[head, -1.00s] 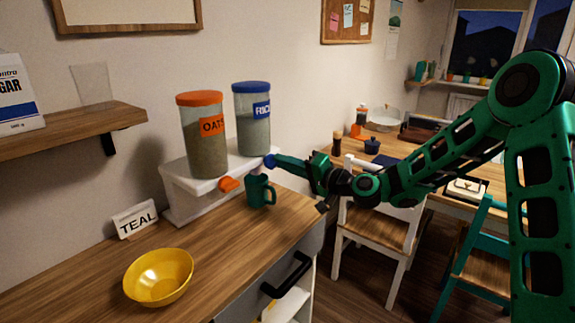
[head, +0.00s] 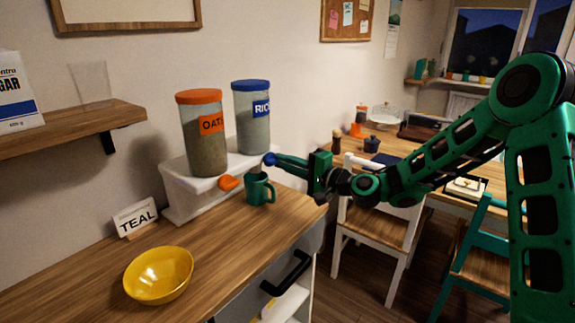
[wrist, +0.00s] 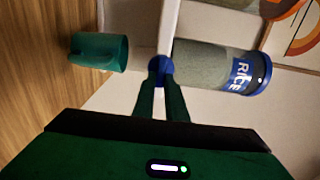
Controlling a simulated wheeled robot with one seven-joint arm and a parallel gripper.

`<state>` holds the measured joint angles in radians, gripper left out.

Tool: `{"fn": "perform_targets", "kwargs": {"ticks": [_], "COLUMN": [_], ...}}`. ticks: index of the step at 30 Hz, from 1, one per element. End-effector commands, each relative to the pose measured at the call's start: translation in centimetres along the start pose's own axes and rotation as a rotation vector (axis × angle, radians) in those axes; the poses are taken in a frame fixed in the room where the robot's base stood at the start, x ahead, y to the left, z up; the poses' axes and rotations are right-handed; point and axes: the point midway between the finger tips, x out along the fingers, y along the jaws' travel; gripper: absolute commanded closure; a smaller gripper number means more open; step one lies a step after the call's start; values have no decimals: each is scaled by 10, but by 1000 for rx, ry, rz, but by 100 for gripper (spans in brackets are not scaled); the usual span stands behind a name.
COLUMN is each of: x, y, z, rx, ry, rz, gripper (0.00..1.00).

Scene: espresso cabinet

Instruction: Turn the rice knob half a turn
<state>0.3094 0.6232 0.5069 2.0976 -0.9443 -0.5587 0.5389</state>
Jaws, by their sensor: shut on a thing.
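The rice canister (head: 253,122), with a blue lid and a blue RICE label, stands on the white dispenser stand (head: 190,196). Its blue knob (head: 268,160) is at the front of the stand below it. My gripper (head: 273,160) is shut on the blue knob. In the wrist view the knob (wrist: 160,70) shows between my fingertips (wrist: 160,82), partly covered by them. The teal mug (head: 258,190) stands upright on the counter below the knob, apart from my fingers.
The oats canister (head: 207,140) with its orange knob (head: 229,182) is to the left. A yellow bowl (head: 158,275) and a TEAL sign (head: 135,217) are on the counter. A wooden shelf (head: 70,128) is at upper left; a white chair (head: 380,215) is behind.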

Motion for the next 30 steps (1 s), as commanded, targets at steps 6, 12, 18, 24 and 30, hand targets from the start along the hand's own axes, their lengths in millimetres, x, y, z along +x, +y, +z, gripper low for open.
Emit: {"fn": "perform_targets", "kwargs": {"ticks": [6, 12, 18, 24, 30], "x": [0, 0, -2, -25, -64], "y": [2, 1, 1, 1, 2], "z": [-4, -2, -2, -2, -3], "rx": [-4, -3, -3, -3, -1], "ry": [7, 4, 3, 6, 7], "rz": [3, 2, 2, 3, 4], "gripper": [84, 70, 70, 70, 70]}}
